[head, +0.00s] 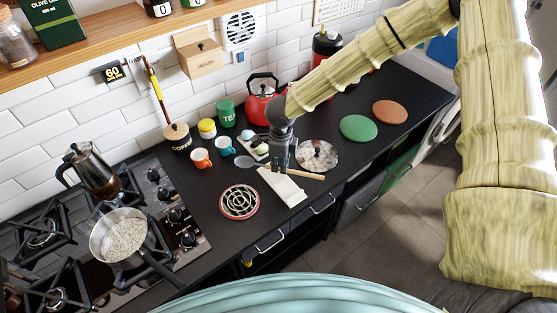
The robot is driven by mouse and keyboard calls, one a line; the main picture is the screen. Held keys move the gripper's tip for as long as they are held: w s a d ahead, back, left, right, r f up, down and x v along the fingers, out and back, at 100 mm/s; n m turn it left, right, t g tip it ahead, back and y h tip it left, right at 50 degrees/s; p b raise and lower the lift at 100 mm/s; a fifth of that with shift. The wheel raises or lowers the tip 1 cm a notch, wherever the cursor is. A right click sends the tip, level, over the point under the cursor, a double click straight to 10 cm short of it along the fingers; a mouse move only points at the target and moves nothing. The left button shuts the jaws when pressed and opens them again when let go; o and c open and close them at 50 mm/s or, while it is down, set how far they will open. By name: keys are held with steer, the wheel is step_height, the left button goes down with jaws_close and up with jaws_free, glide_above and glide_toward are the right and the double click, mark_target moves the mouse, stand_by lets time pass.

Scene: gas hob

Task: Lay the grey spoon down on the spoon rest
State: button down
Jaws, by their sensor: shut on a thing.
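The grey spoon (243,161) has a grey bowl pointing left and what looks like a pale wooden handle running right. My gripper (280,167) is shut on it near its middle, pointing down, with its fingers hiding part of the handle. The spoon rest (284,189) looks like a white oblong dish near the counter's front edge. The spoon crosses the far end of the rest in this view. I cannot tell whether the spoon touches it.
A red-rimmed round trivet (239,203) lies left of the rest. Orange (201,158) and blue (223,147) cups, a small tray (252,147) and a patterned disc (317,155) are close by. A pan (119,235) sits on the hob.

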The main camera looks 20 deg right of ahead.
mark_target(279, 180)
steer(key=shift+s+f, duration=0.2)
steer(key=w+f+b, duration=0.2)
steer(key=f, duration=0.1)
steer(key=shift+w+f, duration=0.1)
steer(key=shift+f, duration=0.25)
steer(key=shift+f+b, duration=0.15)
steer(key=shift+b, duration=0.3)
steer(key=shift+s, duration=0.65)
steer(key=shift+w+f, duration=0.25)
steer(key=shift+f, duration=0.25)
steer(key=shift+w+f, duration=0.2)
steer(key=shift+f, duration=0.3)
steer(key=shift+s+r, duration=0.15)
steer(key=shift+s, duration=0.1)
steer(key=c, duration=1.4)
jaws_free()
steer(key=shift+w, duration=0.15)
